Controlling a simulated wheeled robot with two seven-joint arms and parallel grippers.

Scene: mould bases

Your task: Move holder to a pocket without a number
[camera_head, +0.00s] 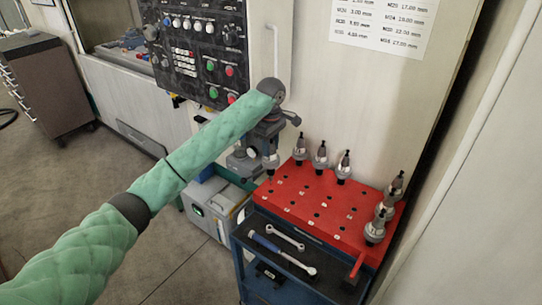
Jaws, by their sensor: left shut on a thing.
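My left gripper (268,147) comes down from the green-sleeved left arm and is shut on a grey tool holder (271,164). The holder is upright over the back left corner of the red tray (316,205). I cannot tell whether its tip is in a pocket or just above it. The gripper partly hides the holder's upper part. The red tray has rows of dark pockets, several with small white labels too small to read. Several other holders stand along its back edge, such as one holder (321,158), and at its right side, such as another (375,231). My right gripper is out of view.
The tray tops a blue cart (240,263) with wrenches (284,256) on a lower dark shelf. A machine control panel (205,45) is behind the arm. A pale wall stands close behind the tray. The tray's middle is free of holders.

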